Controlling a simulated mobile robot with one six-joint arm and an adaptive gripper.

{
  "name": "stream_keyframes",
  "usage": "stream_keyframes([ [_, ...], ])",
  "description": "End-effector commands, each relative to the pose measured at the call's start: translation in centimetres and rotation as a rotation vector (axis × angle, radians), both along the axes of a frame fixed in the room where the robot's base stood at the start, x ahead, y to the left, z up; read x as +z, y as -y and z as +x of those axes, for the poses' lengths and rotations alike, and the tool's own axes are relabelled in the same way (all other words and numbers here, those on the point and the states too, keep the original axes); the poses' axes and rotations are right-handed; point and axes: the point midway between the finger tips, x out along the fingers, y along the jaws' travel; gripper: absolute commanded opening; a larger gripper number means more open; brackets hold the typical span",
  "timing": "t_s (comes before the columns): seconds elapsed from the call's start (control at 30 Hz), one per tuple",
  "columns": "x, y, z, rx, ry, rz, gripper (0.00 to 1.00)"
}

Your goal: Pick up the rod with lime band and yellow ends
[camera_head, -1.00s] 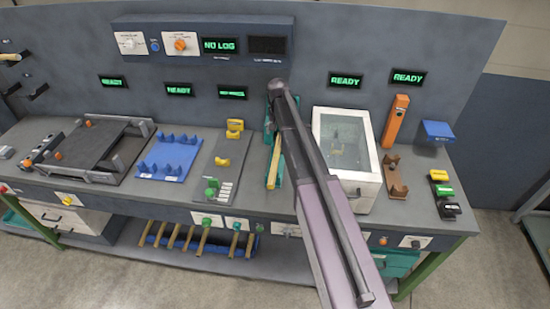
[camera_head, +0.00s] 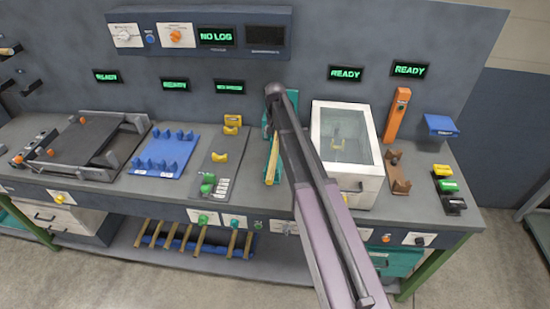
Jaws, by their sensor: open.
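I cannot make out a rod with a lime band and yellow ends for sure. A pale yellowish rod (camera_head: 272,163) lies lengthwise along a teal fixture (camera_head: 294,97) on the bench, partly hidden by my arm. Several wooden rods (camera_head: 200,239) lie side by side on a blue rack (camera_head: 217,249) on the shelf under the bench; their bands are too small to read. A short piece of another rod (camera_head: 9,50) shows on a dark wall holder at the far left edge. My arm crosses the middle of the view, but my gripper is not visible.
The grey bench (camera_head: 110,190) carries a dark framed station (camera_head: 85,140), a blue cradle plate (camera_head: 165,150), a grey plate (camera_head: 215,165) with yellow holders, a white glass-topped box (camera_head: 345,150), an orange post (camera_head: 397,115) and coloured blocks (camera_head: 447,185). The floor in front is clear.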

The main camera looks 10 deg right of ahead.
Motion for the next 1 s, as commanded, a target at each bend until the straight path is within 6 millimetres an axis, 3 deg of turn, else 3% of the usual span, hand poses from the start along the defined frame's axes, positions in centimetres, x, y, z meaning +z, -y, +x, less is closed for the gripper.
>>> stream_keyframes([
  [0.4,-3.4,-0.1,0.0,0.001,0.0,0.0,0.83],
  [1.0,-3.8,-0.2,0.0,0.002,0.0,0.0,0.83],
])
